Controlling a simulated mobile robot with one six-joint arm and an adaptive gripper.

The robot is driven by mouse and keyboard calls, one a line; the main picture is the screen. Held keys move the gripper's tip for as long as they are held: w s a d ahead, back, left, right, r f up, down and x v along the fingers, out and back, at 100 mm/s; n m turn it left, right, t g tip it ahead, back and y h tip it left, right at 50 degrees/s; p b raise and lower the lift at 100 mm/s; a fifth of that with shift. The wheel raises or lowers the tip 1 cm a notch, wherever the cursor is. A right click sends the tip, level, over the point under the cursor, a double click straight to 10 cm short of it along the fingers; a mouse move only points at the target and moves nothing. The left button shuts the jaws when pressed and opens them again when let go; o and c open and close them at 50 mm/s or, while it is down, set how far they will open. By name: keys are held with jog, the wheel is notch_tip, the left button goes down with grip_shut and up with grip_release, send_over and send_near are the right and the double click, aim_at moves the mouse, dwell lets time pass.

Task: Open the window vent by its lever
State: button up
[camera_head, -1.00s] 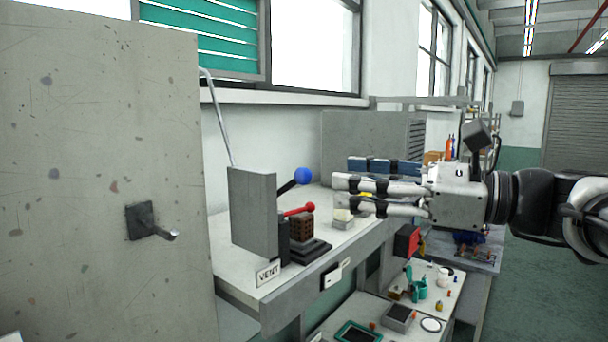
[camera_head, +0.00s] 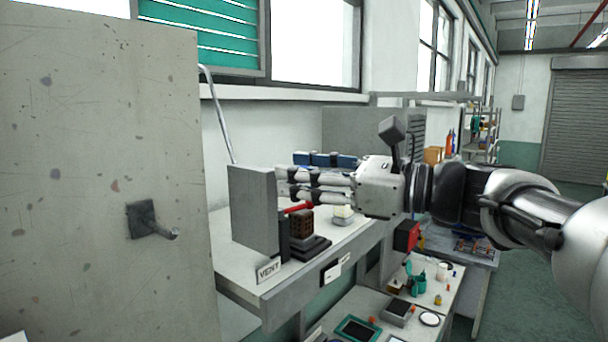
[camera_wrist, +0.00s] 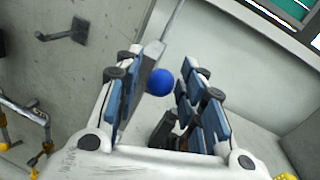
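A second lever with a red handle (camera_head: 298,208) stands just below my fingers, by a brown block (camera_head: 301,224). A grey cabinet (camera_head: 365,130) is behind on the bench (camera_head: 285,296). A concrete wall with a hook (camera_head: 152,220) is at left.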

grip_shut()
dwell(0.4)
